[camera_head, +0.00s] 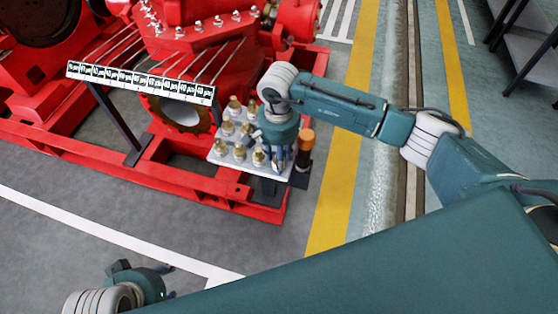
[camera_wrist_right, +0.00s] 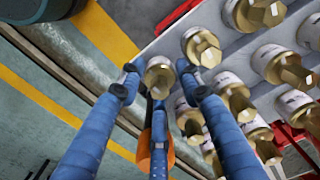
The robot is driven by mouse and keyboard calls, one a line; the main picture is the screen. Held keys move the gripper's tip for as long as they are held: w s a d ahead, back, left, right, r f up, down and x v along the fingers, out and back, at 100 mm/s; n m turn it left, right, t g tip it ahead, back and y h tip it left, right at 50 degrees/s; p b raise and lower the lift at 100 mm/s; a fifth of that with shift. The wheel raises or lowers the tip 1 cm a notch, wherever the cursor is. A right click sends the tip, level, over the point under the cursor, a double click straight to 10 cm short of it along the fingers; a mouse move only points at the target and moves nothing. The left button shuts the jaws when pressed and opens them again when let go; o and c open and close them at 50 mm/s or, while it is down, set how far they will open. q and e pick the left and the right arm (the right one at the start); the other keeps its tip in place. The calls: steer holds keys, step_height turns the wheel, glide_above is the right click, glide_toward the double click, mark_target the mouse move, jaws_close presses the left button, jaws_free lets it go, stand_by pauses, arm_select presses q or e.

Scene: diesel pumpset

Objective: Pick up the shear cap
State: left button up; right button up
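Several brass caps with white bands stand upright on a pale plate (camera_head: 221,161) at the end of the red pumpset. One brass cap (camera_wrist_right: 160,77) at the plate's edge lies between the fingertips of my right gripper (camera_wrist_right: 157,84), with small gaps showing at its sides. I cannot tell which one is the shear cap. In the head view my right gripper (camera_head: 279,158) points down over the plate's right side and partly hides it. My left gripper (camera_head: 169,282) is at the lower left over the floor, fingers apart and empty.
Neighbouring brass caps (camera_wrist_right: 200,48) stand close to my right fingers. An orange-topped dark post (camera_head: 306,140) is just right of the plate. A labelled strip (camera_head: 140,82) on a dark stand is to the left. The red base frame (camera_head: 180,183) runs below; the grey floor in front is clear.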

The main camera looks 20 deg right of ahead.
steer(key=c, duration=0.8)
steer(key=shift+r, duration=0.2)
step_height(320, 180, up, 7)
steer(key=shift+w+r+p, duration=0.1)
steer(key=shift+p, duration=0.6)
arm_select(q)
steer(key=p+x, duration=0.1)
steer(key=x, duration=0.4)
steer(key=shift+s+d+f, duration=0.1)
arm_select(e)
step_height(320, 180, up, 13)
steer(key=shift+f, duration=0.2)
